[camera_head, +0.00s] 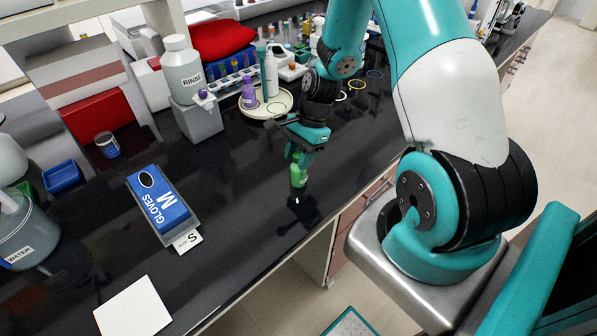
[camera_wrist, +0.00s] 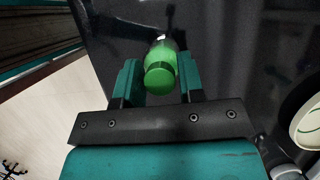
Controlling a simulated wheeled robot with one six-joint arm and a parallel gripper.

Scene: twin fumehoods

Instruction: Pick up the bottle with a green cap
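The bottle with a green cap (camera_head: 299,176) is a small green bottle near the front edge of the black counter, directly below my gripper (camera_head: 300,150). It looks upright, with a dark reflection or shadow below it. In the wrist view the round green cap (camera_wrist: 159,77) faces the camera, with the lighter green bottle body beyond it. The two teal fingers of my gripper (camera_wrist: 160,82) stand apart on either side of the cap. Narrow gaps show between cap and fingers, so the gripper is open around it. The bottle's lower end is hard to make out.
A round cream tray (camera_head: 281,108) with a purple bottle stands behind my gripper. A RINSE bottle (camera_head: 183,72) on a grey block and a blue GLOVES box (camera_head: 160,203) are to the left. The black counter (camera_head: 245,215) around the bottle is clear.

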